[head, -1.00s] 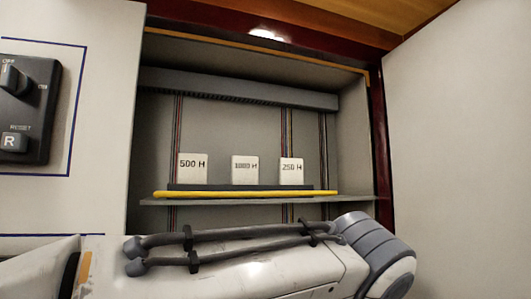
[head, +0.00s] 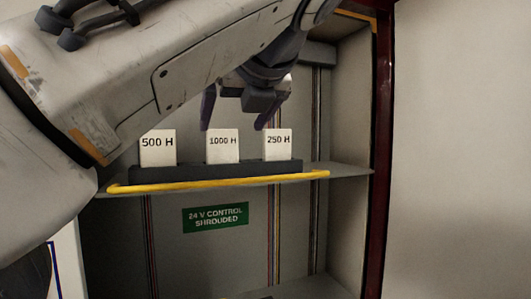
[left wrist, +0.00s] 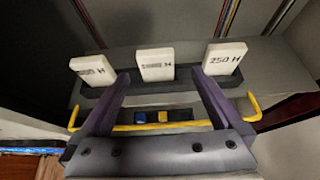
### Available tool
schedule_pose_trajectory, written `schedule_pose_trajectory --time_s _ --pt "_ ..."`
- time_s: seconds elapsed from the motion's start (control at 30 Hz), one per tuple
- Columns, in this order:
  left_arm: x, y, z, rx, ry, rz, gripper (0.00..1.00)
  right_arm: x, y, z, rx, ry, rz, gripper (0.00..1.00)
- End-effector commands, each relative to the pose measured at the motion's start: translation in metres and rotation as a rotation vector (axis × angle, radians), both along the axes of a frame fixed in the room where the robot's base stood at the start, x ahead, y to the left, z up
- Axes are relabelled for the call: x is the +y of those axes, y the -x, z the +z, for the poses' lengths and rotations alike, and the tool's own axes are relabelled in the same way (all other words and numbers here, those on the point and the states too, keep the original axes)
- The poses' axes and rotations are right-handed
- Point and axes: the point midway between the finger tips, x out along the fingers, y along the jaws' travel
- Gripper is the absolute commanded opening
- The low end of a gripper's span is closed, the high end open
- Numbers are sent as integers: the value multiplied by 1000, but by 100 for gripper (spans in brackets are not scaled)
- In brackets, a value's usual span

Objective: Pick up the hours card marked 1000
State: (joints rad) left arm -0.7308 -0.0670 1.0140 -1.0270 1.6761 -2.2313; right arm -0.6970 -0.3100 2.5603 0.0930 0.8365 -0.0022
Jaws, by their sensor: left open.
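The hours card marked 1000 H (head: 223,147) stands upright in a dark holder (head: 190,172) on the cabinet shelf, between the 500 H card (head: 157,149) and the 250 H card (head: 278,145). My left gripper (head: 236,122) is open and empty, above and in front of the cards, with its fingers spread about the middle card. In the left wrist view the 1000 card (left wrist: 156,65) shows beyond and between the two purple fingers (left wrist: 160,80), apart from them. My right gripper is not in view.
A yellow rail (head: 220,182) runs along the shelf's front edge, below the cards. A green sign (head: 215,217) is on the back panel under the shelf. The red cabinet frame (head: 382,150) and a pale panel (head: 460,150) bound the right side.

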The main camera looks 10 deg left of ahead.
Motion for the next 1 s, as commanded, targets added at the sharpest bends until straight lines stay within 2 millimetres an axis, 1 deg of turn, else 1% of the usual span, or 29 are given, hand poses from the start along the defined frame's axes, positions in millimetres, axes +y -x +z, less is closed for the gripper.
schedule_pose_trajectory --time_s 0.17,0.3,0.4,0.5,0.7,0.73,0.77,0.8,0.87,0.9,0.93,0.97,1.0 --pt "12 -9 -6 1 1 6 100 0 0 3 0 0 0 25" --pt "25 -22 -16 2 1 7 100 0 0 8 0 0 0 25" --pt "31 -31 -22 1 0 7 100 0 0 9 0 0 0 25" --pt "34 -35 -26 0 2 5 100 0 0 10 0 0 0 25" --pt "34 -36 -26 -2 3 3 100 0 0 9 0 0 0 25" --pt "34 -36 -26 -2 3 3 96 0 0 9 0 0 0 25" --pt "34 -36 -26 -2 3 3 85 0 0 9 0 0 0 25" --pt "34 -36 -26 -2 3 3 69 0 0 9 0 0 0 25" --pt "33 -36 -26 -2 3 3 46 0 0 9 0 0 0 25" --pt "33 -36 -26 -2 3 3 31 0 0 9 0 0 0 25" --pt "33 -36 -26 -2 3 3 20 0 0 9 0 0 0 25" --pt "33 -36 -26 -2 3 3 16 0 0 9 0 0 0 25" --pt "33 -36 -26 -2 3 3 16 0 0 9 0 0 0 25"
